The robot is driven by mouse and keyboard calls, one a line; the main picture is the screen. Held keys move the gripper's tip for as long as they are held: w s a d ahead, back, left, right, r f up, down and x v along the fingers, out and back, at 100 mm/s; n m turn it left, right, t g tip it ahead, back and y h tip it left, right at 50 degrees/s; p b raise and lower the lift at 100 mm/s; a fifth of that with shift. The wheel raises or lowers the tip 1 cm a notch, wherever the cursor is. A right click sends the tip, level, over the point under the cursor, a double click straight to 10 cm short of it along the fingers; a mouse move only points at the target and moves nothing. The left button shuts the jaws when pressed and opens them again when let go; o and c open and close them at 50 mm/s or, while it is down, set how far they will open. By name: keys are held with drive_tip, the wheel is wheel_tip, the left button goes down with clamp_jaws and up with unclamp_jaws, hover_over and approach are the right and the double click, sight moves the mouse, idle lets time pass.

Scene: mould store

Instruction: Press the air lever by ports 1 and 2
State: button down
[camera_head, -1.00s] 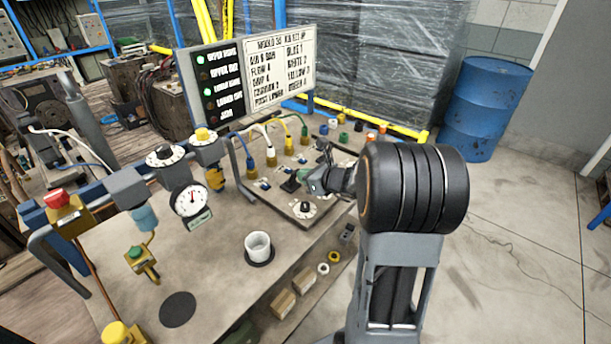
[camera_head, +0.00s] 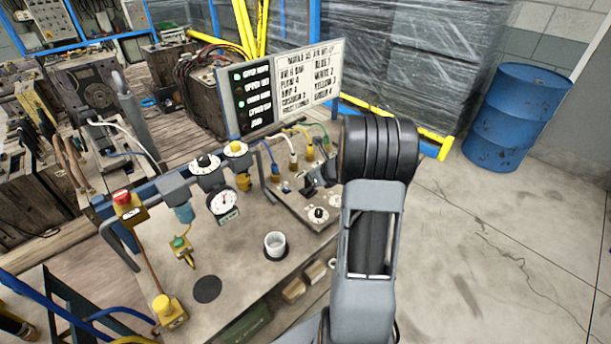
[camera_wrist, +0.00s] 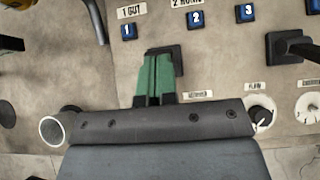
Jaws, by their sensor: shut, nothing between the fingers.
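In the wrist view my gripper (camera_wrist: 158,66) has its two green fingers together, with nothing between them. The fingertips overlap a black square lever base (camera_wrist: 176,54) below the buttons marked 1 and 2; I cannot tell whether they touch it. The fingers hide most of this lever. Blue button 1 (camera_wrist: 128,32) is above left of the fingertips and blue button 2 (camera_wrist: 196,19) above right. A second black lever (camera_wrist: 292,45) stands to the right, below button 3. In the head view my arm hides much of the panel (camera_head: 292,207).
A white cup (camera_head: 274,242) stands on the bench (camera_head: 235,265) in front of the panel. A gauge (camera_head: 223,203), a red stop button (camera_head: 122,197) and hoses stand left and behind. The sign board (camera_head: 285,85) rises behind the panel. A blue drum (camera_head: 511,118) stands on the floor at right.

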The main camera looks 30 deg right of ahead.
drive_tip(key=shift+w+d, duration=0.1)
drive_tip(key=shift+w, duration=0.25)
drive_tip(key=shift+r, duration=0.2)
drive_tip(key=shift+r+p, duration=0.6)
drive_tip(key=shift+r, duration=0.1)
drive_tip(key=w+r+p+v, duration=0.1)
drive_tip(key=w+r+v, duration=0.1)
drive_tip(key=v, duration=1)
drive_tip(key=shift+s+a+r+p, duration=0.25)
drive_tip(key=shift+a+r+p, duration=0.05)
drive_tip(key=shift+r+p, duration=0.05)
